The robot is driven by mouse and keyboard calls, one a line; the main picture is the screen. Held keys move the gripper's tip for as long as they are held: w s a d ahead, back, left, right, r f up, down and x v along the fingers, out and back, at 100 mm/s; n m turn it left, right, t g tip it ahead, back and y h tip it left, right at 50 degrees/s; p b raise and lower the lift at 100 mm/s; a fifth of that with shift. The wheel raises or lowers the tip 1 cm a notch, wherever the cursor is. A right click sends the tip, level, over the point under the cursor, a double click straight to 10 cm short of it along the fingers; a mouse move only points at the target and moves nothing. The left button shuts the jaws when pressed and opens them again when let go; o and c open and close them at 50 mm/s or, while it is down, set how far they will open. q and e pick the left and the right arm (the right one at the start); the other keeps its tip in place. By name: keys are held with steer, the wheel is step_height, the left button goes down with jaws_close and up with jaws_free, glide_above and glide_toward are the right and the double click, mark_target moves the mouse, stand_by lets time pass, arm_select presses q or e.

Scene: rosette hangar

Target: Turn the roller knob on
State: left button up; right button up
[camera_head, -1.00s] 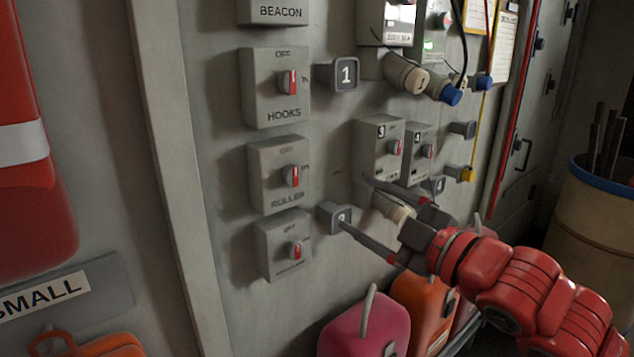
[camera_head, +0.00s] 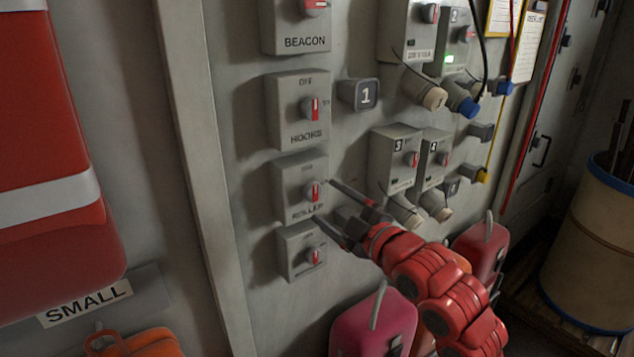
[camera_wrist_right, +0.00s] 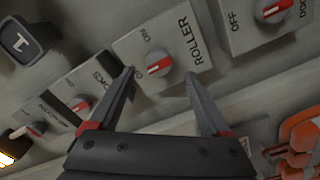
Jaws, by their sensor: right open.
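The roller knob (camera_head: 311,191) has a red and silver pointer and sits on a grey box labelled ROLLER (camera_head: 284,203) on the wall, below the HOOKS box. Its pointer stands near upright in the head view. My right gripper (camera_head: 323,208) is open, with its fingers pointing at the roller box from the right. In the right wrist view the roller knob (camera_wrist_right: 158,66) shows between the two open fingertips (camera_wrist_right: 160,74), ahead of them. I cannot tell whether either finger touches the box. My left gripper is not in view.
The hooks knob (camera_head: 310,108) is above, and another knob (camera_head: 314,255) is on the box below. A numbered grey socket (camera_head: 358,95) is to the upper right. Pink (camera_head: 372,325) and red cases stand below my right arm. A barrel (camera_head: 590,245) is at the right.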

mark_target(315, 194)
steer(key=shift+p+x, duration=0.6)
steer(key=shift+x, duration=1.8)
steer(key=shift+c, duration=0.2)
jaws_close()
